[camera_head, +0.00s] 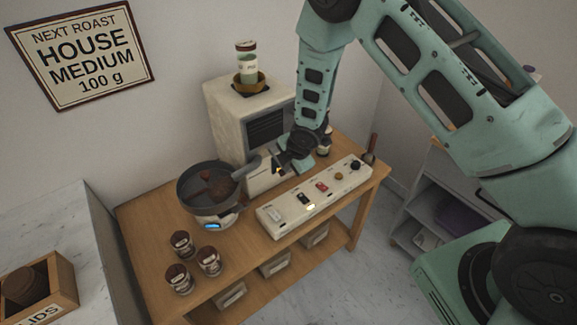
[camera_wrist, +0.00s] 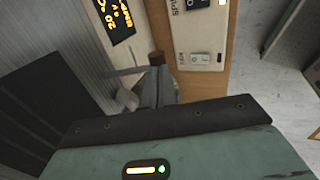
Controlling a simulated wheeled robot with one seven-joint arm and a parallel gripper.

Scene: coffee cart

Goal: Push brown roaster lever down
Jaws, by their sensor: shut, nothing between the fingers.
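The cream roaster (camera_head: 228,125) stands at the back of the wooden table. A brown lever knob (camera_wrist: 156,57) shows in the wrist view, just beyond my fingertips, between the roaster and the switch panel. I cannot tell whether it touches the fingers. My gripper (camera_wrist: 157,83) is shut and empty. In the head view my gripper (camera_head: 281,168) is low at the roaster's front, and the lever is not clear there.
A white switch panel (camera_head: 290,211) lies along the table's front right. A dark pan (camera_head: 190,201) with brown contents stands left of my gripper. Several brown-topped jars (camera_head: 209,262) stand at the front left. A cup (camera_head: 246,58) sits atop the roaster.

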